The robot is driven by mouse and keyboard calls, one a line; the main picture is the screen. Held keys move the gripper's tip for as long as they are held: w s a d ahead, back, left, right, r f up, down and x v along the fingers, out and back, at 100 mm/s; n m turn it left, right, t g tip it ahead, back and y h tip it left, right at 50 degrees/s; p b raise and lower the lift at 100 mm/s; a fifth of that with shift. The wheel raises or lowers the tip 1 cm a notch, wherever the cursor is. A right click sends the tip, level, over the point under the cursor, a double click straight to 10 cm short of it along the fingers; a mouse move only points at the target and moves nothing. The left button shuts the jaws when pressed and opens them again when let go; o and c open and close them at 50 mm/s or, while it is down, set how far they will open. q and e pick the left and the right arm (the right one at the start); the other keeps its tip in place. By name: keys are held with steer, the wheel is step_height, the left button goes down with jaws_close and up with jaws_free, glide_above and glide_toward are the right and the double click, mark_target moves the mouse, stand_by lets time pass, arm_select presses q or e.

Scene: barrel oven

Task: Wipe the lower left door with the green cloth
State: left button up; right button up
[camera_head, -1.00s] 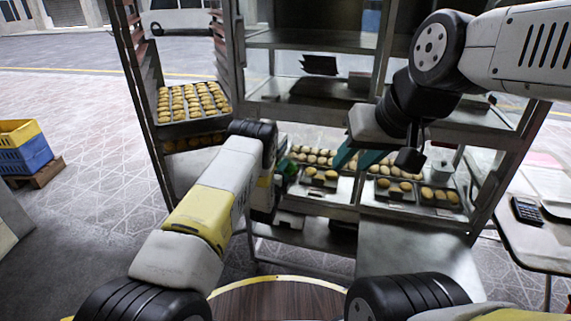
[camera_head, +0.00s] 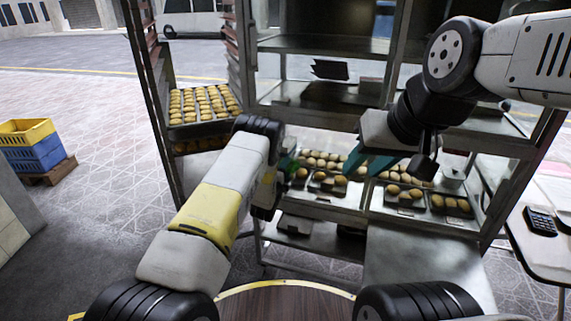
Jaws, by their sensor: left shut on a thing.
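The green cloth (camera_head: 287,161) shows as a small green patch at the far end of my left arm, in front of the lower left part of the metal cabinet. My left gripper (camera_head: 274,188) is shut on it; its fingers are mostly hidden by my own wrist. The lower left door (camera_head: 318,209) shows as a glazed front with a metal lower edge, with trays of buns visible behind it. I cannot tell if the cloth touches the glass. My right gripper (camera_head: 367,165) has teal fingers spread apart and empty, in front of the cabinet's lower middle.
A rack with a tray of buns (camera_head: 204,103) stands left of the cabinet. Stacked yellow and blue crates (camera_head: 29,152) sit on a pallet at far left. A table with a calculator (camera_head: 540,220) is at right. Open paving lies between crates and rack.

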mark_target(297, 169)
arm_select(q)
steer(key=shift+s+d, duration=0.25)
steer(key=shift+d, duration=0.4)
steer(key=shift+s+d, duration=0.2)
steer(key=shift+d, duration=0.5)
steer(key=shift+s+d, duration=0.25)
steer(key=shift+d, duration=0.4)
steer(key=shift+s+d, duration=0.4)
steer(key=shift+d, duration=0.85)
steer(key=shift+s+d, duration=0.35)
steer(key=shift+d, duration=0.85)
steer(key=shift+s+d, duration=0.4)
steer(key=shift+d, duration=0.85)
steer(key=shift+w+a, duration=0.4)
steer(key=shift+a, duration=0.9)
steer(key=shift+w+a, duration=0.4)
steer(key=shift+a, duration=0.95)
steer(key=shift+w+a, duration=0.4)
steer(key=shift+a, duration=0.9)
steer(key=shift+w+a, duration=0.25)
steer(key=shift+a, duration=0.35)
steer(key=shift+w+a, duration=0.25)
steer(key=shift+a, duration=0.4)
steer(key=shift+w+a, duration=0.25)
steer(key=shift+a, duration=0.35)
steer(key=v, duration=0.6)
steer(key=shift+f, duration=0.1)
steer(key=shift+v, duration=1.5)
